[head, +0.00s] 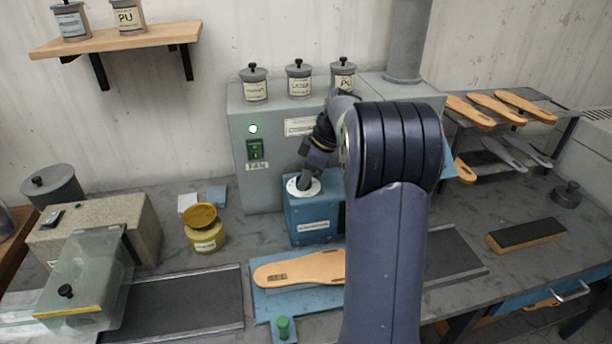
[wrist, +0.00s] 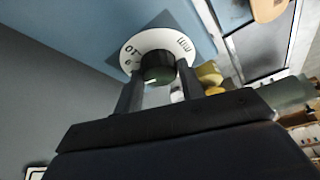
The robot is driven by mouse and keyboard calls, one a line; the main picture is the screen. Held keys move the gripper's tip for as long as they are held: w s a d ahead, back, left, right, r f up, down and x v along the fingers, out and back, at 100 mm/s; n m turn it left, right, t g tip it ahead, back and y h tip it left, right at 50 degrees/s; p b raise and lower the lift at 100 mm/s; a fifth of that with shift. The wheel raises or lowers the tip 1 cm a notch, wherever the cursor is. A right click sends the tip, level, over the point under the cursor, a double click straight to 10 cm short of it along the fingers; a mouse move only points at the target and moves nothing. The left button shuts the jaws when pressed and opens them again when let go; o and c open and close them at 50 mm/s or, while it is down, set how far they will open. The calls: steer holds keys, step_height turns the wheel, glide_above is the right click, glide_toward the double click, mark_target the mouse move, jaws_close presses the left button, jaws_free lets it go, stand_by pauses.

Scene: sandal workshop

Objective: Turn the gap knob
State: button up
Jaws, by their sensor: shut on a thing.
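The gap knob (wrist: 158,66) is a dark round knob with a light pointer mark, at the centre of a white dial (wrist: 133,47) with printed numbers and "mm". The dial also shows in the head view (head: 315,189), on top of a blue machine housing (head: 312,220). My gripper (wrist: 160,80) has a finger on each side of the knob and is shut on it. In the head view my gripper (head: 304,182) comes down onto the dial from above and hides the knob. My arm hides the right part of the housing.
A grey cabinet (head: 240,130) with a green-lit fan switch (head: 254,150) stands behind, with lidded tins on top. A yellow pot (head: 205,234) is to the left. A tan sole (head: 298,270) lies on a blue plate in front. Racked soles (head: 500,110) are at the right.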

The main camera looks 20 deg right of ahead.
steer(key=o, duration=1)
steer(key=b+v, duration=0.1)
steer(key=v, duration=0.9)
steer(key=shift+d+r, duration=0.15)
steer(key=shift+r, duration=0.25)
steer(key=p+x, duration=0.1)
steer(key=x, duration=1)
steer(key=shift+s, duration=0.1)
